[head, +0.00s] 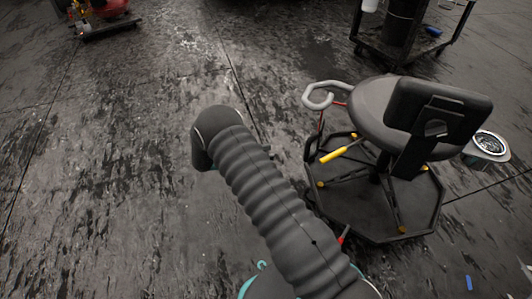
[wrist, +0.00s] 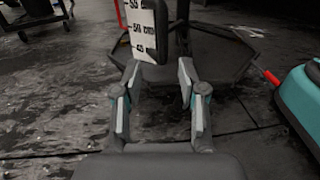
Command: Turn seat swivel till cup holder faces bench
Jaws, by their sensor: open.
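The black swivel seat (head: 385,105), with a backrest (head: 440,110), stands at the right in the head view. A grey loop (head: 318,97) sticks out at its left. A round chrome-rimmed fitting (head: 491,143), which looks like the cup holder, is at its right. My gripper (wrist: 160,72) is open and empty in the wrist view; the head view does not show its fingers. Beyond the fingers are a white scale plate (wrist: 140,32) with a black edge piece and the seat's post. Which seat part bears the plate is unclear. I cannot tell which thing is the bench.
The seat's dark octagonal base (head: 405,215) stands on the floor, with a yellow-handled lever (head: 335,154) above it. A dark cart (head: 400,55) is at the back right, and a red item (head: 108,8) at the back left. The left floor is clear.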

